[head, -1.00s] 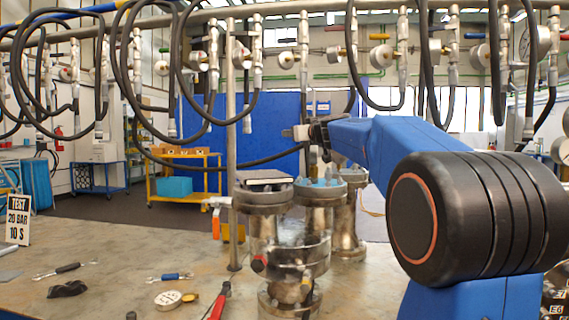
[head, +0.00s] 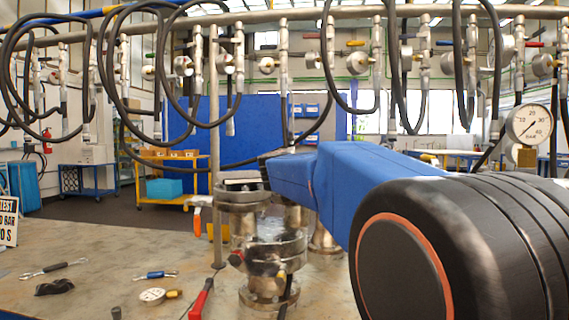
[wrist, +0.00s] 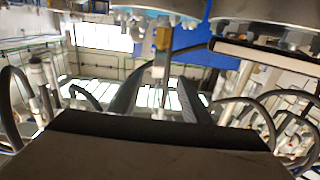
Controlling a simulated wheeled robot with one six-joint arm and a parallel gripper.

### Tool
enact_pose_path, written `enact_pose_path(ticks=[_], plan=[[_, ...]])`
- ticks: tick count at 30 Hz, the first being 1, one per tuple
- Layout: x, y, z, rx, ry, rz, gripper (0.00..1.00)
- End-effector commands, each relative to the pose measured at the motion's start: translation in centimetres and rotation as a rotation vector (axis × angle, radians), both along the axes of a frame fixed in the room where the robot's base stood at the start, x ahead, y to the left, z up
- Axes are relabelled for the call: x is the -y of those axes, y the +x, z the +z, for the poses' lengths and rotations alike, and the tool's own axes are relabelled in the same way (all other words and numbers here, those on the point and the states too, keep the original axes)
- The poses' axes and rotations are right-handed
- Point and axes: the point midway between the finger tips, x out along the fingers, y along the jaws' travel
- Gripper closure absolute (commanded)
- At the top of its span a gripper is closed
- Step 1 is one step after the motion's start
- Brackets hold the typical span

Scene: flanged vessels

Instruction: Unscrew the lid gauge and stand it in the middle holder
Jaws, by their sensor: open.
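In the wrist view my gripper (wrist: 159,85) is open, its two dark fingers apart. A brass fitting with a thin silver part (wrist: 162,40), apparently the lid gauge seen edge-on, shows between and beyond the fingertips. In the head view my blue arm hides the gauge and most of the blue-bolted vessel. A round dial gauge (head: 530,125) with a brass base shows at far right; what it stands on is hidden. I cannot make out the middle holder.
Hoses (head: 120,70) hang behind.

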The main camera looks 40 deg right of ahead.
Motion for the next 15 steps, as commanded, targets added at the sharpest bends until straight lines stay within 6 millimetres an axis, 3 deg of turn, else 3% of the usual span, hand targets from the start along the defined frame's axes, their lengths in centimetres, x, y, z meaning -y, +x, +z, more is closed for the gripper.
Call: enact_pose_path(ticks=[15], plan=[[6.3,5.7,-0.1,-0.001,0.000,0.000,0.56]])
